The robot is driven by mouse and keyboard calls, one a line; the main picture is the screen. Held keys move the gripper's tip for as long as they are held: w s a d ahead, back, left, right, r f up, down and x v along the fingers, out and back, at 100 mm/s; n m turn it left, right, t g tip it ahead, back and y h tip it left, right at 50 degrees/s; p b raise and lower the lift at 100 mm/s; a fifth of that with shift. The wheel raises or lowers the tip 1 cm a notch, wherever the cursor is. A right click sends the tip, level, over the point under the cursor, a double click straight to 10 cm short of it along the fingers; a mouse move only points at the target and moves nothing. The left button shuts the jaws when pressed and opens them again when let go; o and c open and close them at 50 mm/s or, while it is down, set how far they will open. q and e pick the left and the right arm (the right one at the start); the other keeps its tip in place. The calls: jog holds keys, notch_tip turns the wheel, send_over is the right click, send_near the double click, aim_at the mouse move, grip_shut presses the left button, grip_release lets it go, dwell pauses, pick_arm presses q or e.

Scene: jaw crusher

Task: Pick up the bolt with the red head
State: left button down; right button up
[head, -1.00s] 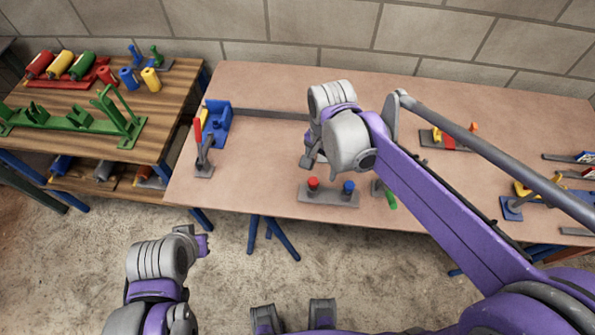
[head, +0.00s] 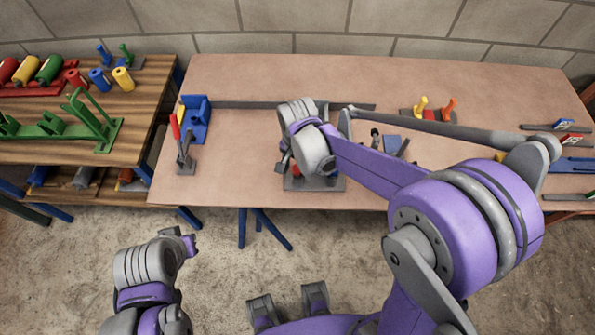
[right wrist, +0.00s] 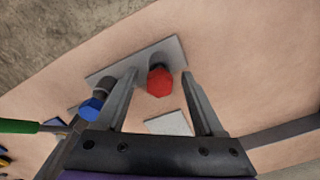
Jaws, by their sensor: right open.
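The bolt with the red head (right wrist: 160,81) stands on a grey plate (right wrist: 170,52) in the right wrist view. My right gripper (right wrist: 158,74) is open, with one finger on each side of the red head and gaps visible between. In the head view the right gripper (head: 285,166) is over the plate (head: 322,185) near the table's front edge, and the arm mostly covers the red bolt. A bolt with a blue head (right wrist: 92,107) stands on the same plate, outside the left finger. My left gripper (head: 189,244) is off the table at lower left; its jaws are unclear.
A lever stand with a red handle (head: 186,155) and a blue block (head: 197,122) stand on the table's left. A long grey bar (head: 250,105) lies behind. Yellow and orange pieces (head: 433,108) are at the back right. A wooden bench (head: 140,108) adjoins on the left.

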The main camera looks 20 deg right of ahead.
jog(key=shift+f, duration=0.1)
jog(key=shift+c, duration=0.3)
grip_shut()
